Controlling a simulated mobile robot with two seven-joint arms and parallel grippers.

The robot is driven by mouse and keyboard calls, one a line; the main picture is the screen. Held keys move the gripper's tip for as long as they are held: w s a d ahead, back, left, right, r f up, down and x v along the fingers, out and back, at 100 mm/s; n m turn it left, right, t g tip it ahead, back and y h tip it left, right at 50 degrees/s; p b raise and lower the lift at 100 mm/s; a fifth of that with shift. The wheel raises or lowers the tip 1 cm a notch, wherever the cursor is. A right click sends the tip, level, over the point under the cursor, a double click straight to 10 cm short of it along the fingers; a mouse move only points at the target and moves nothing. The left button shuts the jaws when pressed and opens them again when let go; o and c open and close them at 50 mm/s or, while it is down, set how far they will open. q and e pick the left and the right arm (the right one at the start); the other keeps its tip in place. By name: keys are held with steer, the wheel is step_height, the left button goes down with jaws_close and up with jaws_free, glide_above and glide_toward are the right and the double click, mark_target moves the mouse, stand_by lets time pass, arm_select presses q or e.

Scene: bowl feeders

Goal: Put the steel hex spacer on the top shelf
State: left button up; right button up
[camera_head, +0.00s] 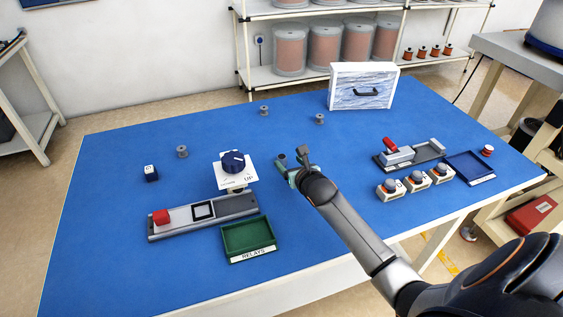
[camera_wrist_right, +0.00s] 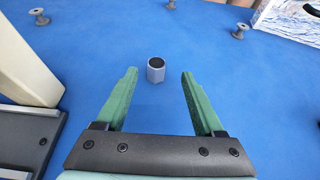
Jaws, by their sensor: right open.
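The steel hex spacer (camera_wrist_right: 156,70) is a short grey hollow hexagonal piece standing upright on the blue table. In the right wrist view it appears between and beyond the fingertips of my right gripper (camera_wrist_right: 159,74), touching neither. In the head view my right gripper (camera_head: 291,158) is open, with green fingers, low over the middle of the table; I cannot clearly make out the spacer there. My left gripper is not in view.
Several small spools, one here (camera_head: 182,152), stand on the table. A white box with a black handle (camera_head: 362,86) stands at the back. A dial unit (camera_head: 233,170) and green tray (camera_head: 248,238) are left of the gripper; switches (camera_head: 415,178) and a blue tray (camera_head: 469,167) are right.

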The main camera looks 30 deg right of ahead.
mark_target(282, 157)
steer(key=shift+a+b+x, duration=0.15)
steer(key=shift+b+x, duration=0.2)
steer(key=shift+x, duration=1.25)
steer(key=shift+a+b+x, duration=0.15)
steer(key=shift+b+x, duration=0.15)
steer(key=shift+x, duration=1.25)
steer(key=shift+w+r, duration=0.1)
jaws_close()
